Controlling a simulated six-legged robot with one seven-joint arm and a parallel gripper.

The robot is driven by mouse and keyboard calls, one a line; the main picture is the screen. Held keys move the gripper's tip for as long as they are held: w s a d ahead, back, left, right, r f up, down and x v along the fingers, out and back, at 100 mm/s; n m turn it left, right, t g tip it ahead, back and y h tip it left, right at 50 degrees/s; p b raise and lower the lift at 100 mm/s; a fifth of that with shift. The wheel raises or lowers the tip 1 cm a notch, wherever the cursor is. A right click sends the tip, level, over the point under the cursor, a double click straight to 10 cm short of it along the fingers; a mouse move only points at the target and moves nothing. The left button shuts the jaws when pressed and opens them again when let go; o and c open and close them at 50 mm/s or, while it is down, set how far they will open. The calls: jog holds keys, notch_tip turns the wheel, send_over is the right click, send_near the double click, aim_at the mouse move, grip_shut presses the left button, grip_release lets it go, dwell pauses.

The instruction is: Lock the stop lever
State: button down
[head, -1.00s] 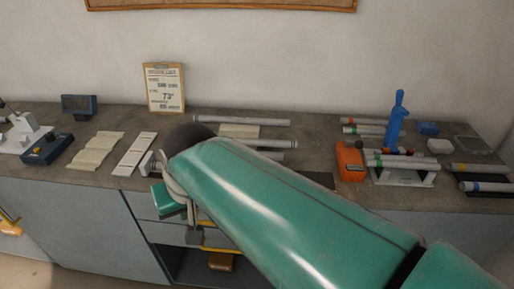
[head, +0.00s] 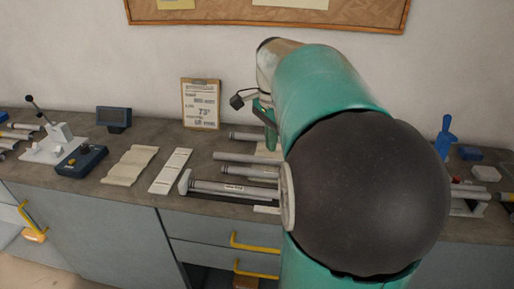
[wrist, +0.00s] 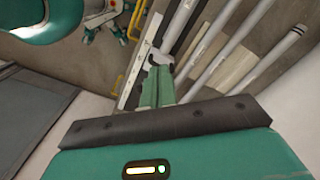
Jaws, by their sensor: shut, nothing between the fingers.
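My gripper (wrist: 157,68) is shut and empty. In the wrist view its green fingers meet over the bench, close in the picture to a pale rail and grey tubes (wrist: 208,48); I cannot tell whether they touch anything. In the head view my gripper (head: 268,128) is partly hidden beside my arm, above the back of the tubes. The jig's tubes (head: 236,188) lie across the bench, their right ends hidden by my arm. I cannot pick out the stop lever for certain. A black-knobbed lever (head: 37,110) stands tilted on a white base at the left.
A dark blue control box (head: 82,162), a small screen (head: 114,119) and a clipboard (head: 201,104) stand on the bench. A blue upright tool (head: 445,138) is at the right. Yellow drawer handles (head: 254,243) stick out in front.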

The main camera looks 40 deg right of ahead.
jog(key=s+d+f+m+y, duration=0.1)
jog(key=s+d+f+m, duration=0.15)
jog(key=d+m, duration=0.45)
jog(key=s+d+f+m+y, duration=0.1)
jog(key=s+d+m+y, duration=0.15)
jog(key=d, duration=0.85)
jog(key=shift+m+g+h, duration=0.25)
jog(key=shift+g+h, duration=0.1)
jog(key=shift+g, duration=0.05)
jog(key=s+a+f, duration=0.1)
jog(key=a+f, duration=0.1)
jog(key=f, duration=0.1)
jog(key=s+a+f, duration=0.1)
jog(key=a+f, duration=0.1)
jog(key=f, duration=0.2)
jog(key=a+f, duration=0.2)
jog(key=f, duration=0.1)
jog(key=shift+s+f, duration=0.15)
jog(key=shift+s, duration=0.25)
jog(key=shift+s+a, duration=0.1)
jog(key=shift+a, duration=0.1)
